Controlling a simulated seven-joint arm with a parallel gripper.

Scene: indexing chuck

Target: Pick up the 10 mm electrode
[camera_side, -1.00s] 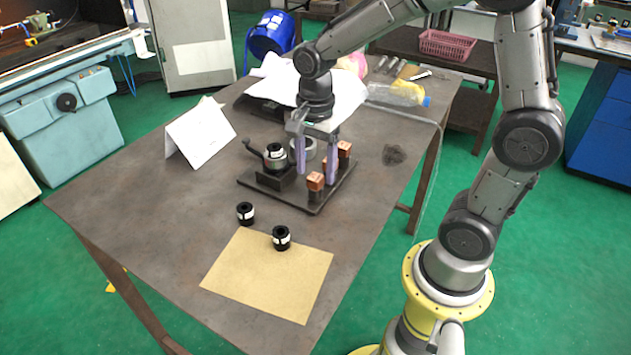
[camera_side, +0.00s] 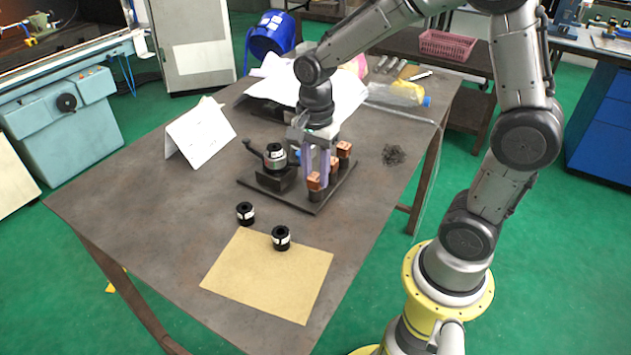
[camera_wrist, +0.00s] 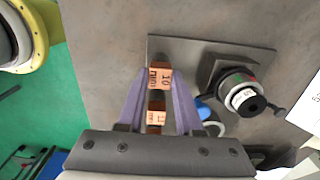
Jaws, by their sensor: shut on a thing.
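The 10 mm electrode (camera_wrist: 160,78), a copper block with its size marked on top, stands at the front of a row of copper electrodes. It also shows in the side view (camera_side: 314,181). My gripper (camera_wrist: 160,82) points down over it, its two pale purple fingers shut on its sides. In the side view my gripper (camera_side: 318,172) is low over the dark base plate (camera_side: 318,204). The electrode's lower part is hidden in the wrist view. A second copper electrode (camera_wrist: 155,117) shows between the fingers, with its mark partly unclear. Another (camera_side: 344,149) stands at the back.
The chuck (camera_side: 275,157) with its lever stands on the plate's left side; it also shows in the wrist view (camera_wrist: 240,95). Two black cylinders (camera_side: 245,213) (camera_side: 281,238) stand near the tan sheet (camera_side: 268,275). A folded white card (camera_side: 200,135) stands left. The table front is mostly clear.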

